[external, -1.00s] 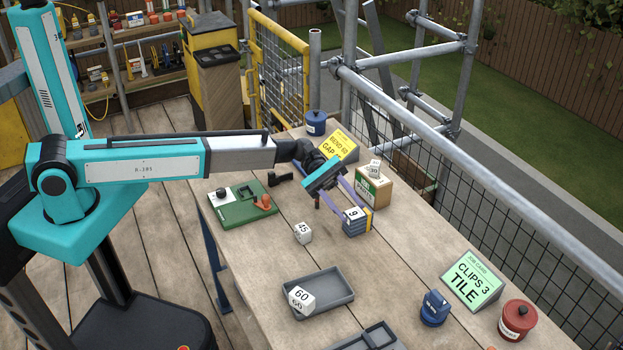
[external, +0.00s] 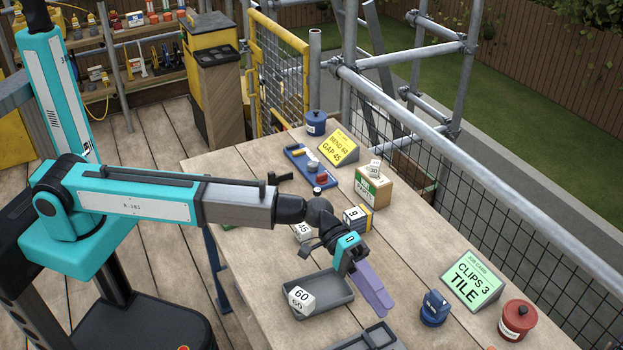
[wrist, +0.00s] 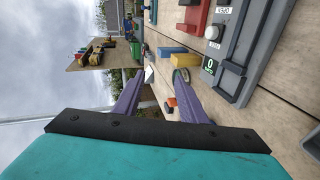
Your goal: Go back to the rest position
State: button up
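My gripper (external: 374,290) hangs over the table (external: 250,255), to the right of the grey tray (external: 335,282) in the external view. Its purple fingers point down and to the right there. In the wrist view my gripper (wrist: 160,74) shows two purple fingers apart with a gap between them. Nothing is held between them. I cannot tell how high the fingertips are above the table.
A white 60 block (external: 301,299) sits in the grey tray. A 45 block (external: 303,232) and a 9 block (external: 356,218) stand behind my wrist. A blue caddy (external: 434,308), red pot (external: 517,320) and green job card (external: 472,282) stand at the right.

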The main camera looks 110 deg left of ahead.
jog(key=s+d+f+m+b, duration=0.15)
jog(key=d+m, duration=0.25)
jog(key=d, duration=0.7)
jog(key=s+d+m+b, duration=0.15)
jog(key=d+m, duration=0.25)
jog(key=d, duration=0.6)
jog(key=s+d+f+m+g+y, duration=0.1)
jog(key=s+d+f+g, duration=0.2)
jog(key=f, duration=0.4)
jog(key=s+d+f+m, duration=0.2)
jog(key=s+d+f, duration=0.1)
jog(key=s+f, duration=0.35)
jog(key=s+d+f+m+g+y, duration=0.1)
jog(key=s+d+f+g, duration=0.2)
jog(key=f, duration=0.5)
jog(key=s+a+f+g+y+p, duration=0.2)
jog(key=s+a+f+g+y, duration=0.2)
jog(key=s+a+f, duration=1.3)
jog(key=s+a+f+n+g+y+p, duration=0.1)
jog(key=s+a+f+g, duration=0.1)
jog(key=s+a, duration=0.3)
jog(key=s+a+f+n+g+y+p, duration=0.1)
jog(key=s+a, duration=0.4)
jog(key=s, duration=0.7)
jog(key=s+a+f+n+g+y+p, duration=0.1)
jog(key=s+a+f+g, duration=0.3)
jog(key=s, duration=0.5)
jog(key=shift+a+f+n, duration=0.3)
jog(key=shift+a+f, duration=0.05)
jog(key=shift+a, duration=0.1)
